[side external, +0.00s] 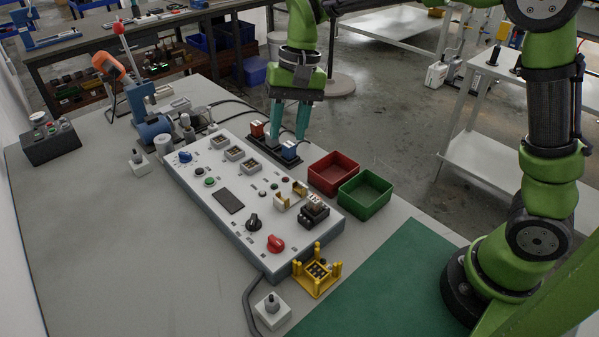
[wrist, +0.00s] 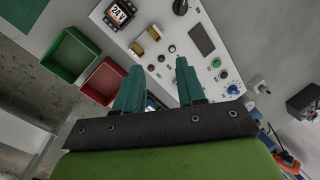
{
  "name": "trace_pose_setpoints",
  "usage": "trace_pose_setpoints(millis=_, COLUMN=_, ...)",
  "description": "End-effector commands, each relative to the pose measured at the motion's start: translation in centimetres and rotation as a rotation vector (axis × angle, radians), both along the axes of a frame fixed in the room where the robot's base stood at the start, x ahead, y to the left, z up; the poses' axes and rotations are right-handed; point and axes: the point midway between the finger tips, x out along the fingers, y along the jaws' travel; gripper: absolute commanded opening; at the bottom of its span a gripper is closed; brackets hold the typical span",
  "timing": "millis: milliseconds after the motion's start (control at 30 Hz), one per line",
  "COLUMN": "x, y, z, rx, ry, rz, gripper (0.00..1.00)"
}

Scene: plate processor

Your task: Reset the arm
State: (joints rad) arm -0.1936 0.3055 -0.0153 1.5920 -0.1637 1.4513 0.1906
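My gripper (side external: 288,118) hangs in the side external view above the far edge of the table, pointing down, with its two teal fingers spread apart. In the wrist view the gripper (wrist: 158,82) shows its fingers apart with nothing between them. The white control panel (side external: 222,192) lies below and to the left of it in the side external view.
A red bin (side external: 333,172) and a green bin (side external: 365,192) stand at the table's far edge. A yellow fixture (side external: 317,272) stands at the panel's near end, beside a green mat (side external: 385,285). A blue press (side external: 148,118) stands left.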

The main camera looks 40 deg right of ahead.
Motion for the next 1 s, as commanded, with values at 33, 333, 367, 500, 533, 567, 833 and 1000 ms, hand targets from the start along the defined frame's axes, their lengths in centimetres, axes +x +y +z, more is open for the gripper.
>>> trace_pose_setpoints(millis=33, x=-1.5, y=-1.1, z=0.9, rx=-0.001, ry=-0.059, rz=0.024, gripper=0.39)
trace_pose_setpoints(millis=333, x=-10.2, y=-5.9, z=2.9, rx=-0.046, ry=-0.385, rz=0.124, gripper=0.39)
trace_pose_setpoints(millis=367, x=-11.1, y=-6.3, z=2.9, rx=-0.051, ry=-0.415, rz=0.126, gripper=0.39)
trace_pose_setpoints(millis=500, x=-14.7, y=-7.8, z=2.7, rx=-0.081, ry=-0.536, rz=0.126, gripper=0.39)
trace_pose_setpoints(millis=533, x=-15.3, y=-8.0, z=2.7, rx=-0.085, ry=-0.555, rz=0.123, gripper=0.39)
trace_pose_setpoints(millis=567, x=-15.9, y=-8.2, z=2.6, rx=-0.089, ry=-0.573, rz=0.119, gripper=0.39)
trace_pose_setpoints(millis=833, x=-17.7, y=-9.0, z=3.8, rx=-0.1, ry=-0.666, rz=0.08, gripper=0.39)
trace_pose_setpoints(millis=1000, x=-17.7, y=-9.0, z=3.9, rx=-0.101, ry=-0.667, rz=0.076, gripper=0.39)
